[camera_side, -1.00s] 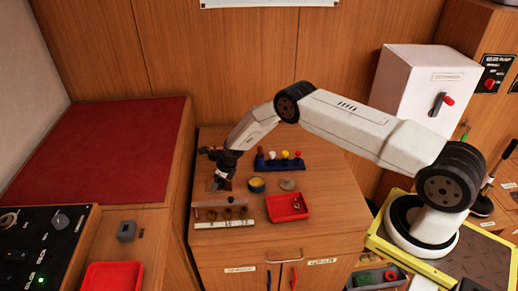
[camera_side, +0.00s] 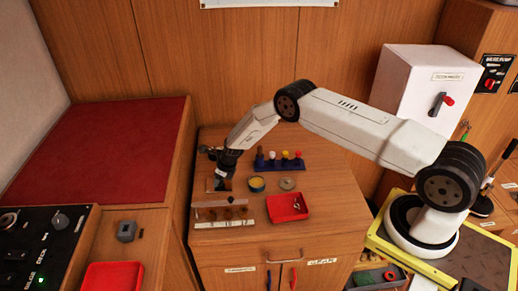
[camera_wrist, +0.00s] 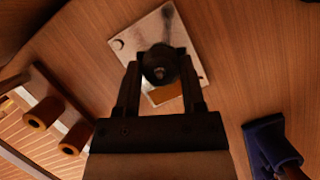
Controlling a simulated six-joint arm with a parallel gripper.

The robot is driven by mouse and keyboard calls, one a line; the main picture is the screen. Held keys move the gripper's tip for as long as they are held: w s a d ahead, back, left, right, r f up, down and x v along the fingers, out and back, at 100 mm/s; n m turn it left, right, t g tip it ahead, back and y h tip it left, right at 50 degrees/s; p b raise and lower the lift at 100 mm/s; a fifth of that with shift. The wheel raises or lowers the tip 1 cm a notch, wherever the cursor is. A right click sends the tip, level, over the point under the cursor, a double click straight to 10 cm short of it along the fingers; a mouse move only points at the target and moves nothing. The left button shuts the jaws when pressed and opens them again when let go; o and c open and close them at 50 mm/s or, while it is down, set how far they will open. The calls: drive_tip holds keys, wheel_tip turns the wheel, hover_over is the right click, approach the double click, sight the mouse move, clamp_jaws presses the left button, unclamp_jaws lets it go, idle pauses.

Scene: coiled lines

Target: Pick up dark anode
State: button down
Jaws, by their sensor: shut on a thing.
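In the wrist view, my gripper (camera_wrist: 160,70) is shut on a dark round piece, the dark anode (camera_wrist: 158,66), with a small hollow in its end. The anode is between the two fingertips, over a pale metal plate (camera_wrist: 190,32) with an orange-brown patch. In the side view, my gripper (camera_side: 220,176) points down over the plate at the table's left part. The anode is too small and dark to make out there, and I cannot tell how far it is above the plate.
A rack with several brown pegs (camera_wrist: 42,113) is at left in the wrist view. A blue holder with coloured pieces (camera_side: 279,163), a yellow-topped tin (camera_side: 257,184), a grey disc (camera_side: 287,184) and a red tray (camera_side: 288,208) stand to the right. The table's right part is clear.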

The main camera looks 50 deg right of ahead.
drive_tip(key=shift+r, duration=1.55)
drive_tip(key=s+r, duration=0.9)
drive_tip(key=s, duration=0.5)
drive_tip(key=shift+a+r, duration=0.25)
drive_tip(key=shift+r, duration=0.05)
